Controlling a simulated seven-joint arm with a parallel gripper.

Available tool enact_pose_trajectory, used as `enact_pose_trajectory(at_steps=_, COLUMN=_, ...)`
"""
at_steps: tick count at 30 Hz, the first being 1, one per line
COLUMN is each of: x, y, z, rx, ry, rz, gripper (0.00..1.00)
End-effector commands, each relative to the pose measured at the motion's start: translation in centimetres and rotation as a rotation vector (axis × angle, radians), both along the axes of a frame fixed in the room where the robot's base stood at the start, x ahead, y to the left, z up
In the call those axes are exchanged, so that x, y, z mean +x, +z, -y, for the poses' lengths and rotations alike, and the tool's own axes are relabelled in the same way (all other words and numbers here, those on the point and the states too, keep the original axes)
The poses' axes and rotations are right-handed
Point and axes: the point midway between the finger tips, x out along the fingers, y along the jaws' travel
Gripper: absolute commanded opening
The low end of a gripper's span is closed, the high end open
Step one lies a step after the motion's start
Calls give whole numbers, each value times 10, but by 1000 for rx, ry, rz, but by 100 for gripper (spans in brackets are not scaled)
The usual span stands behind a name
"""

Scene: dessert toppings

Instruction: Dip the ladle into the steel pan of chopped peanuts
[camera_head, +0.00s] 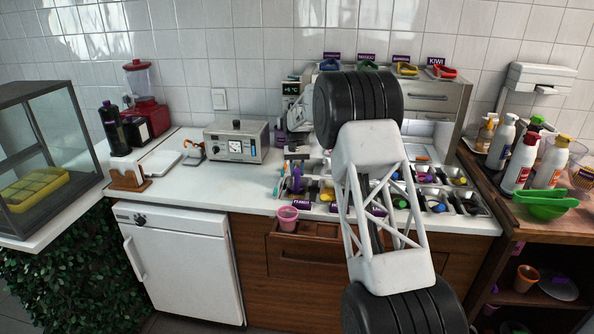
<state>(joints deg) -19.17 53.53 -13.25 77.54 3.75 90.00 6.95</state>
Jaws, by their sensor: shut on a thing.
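The steel topping pans (477,205) sit in two rows let into the white counter, behind and to either side of my arm. Colored handles, purple, yellow, green and blue, stick out of several of them. My arm's white and black links stand across the middle of the view and cover the central pans. My gripper is hidden behind them, and I cannot pick out the ladle.
A pink cup (287,218) hangs at the counter's front edge. A grey machine (236,141) stands behind left. A steel cabinet (437,100) stands behind the pans. Bottles (521,163) and green bowls (546,204) are on the right-hand wooden counter.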

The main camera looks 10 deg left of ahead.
Motion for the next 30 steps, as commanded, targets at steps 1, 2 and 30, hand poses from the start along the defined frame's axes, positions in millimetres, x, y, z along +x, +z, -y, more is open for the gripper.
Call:
enact_pose_trajectory(at_steps=1, x=-2, y=-1, z=0, rx=2, ry=0, rz=11, gripper=0)
enact_pose_trajectory(at_steps=2, x=-3, y=-2, z=1, rx=3, ry=0, rz=17, gripper=0)
enact_pose_trajectory(at_steps=30, x=-36, y=-27, z=7, rx=67, ry=1, rz=335, gripper=0)
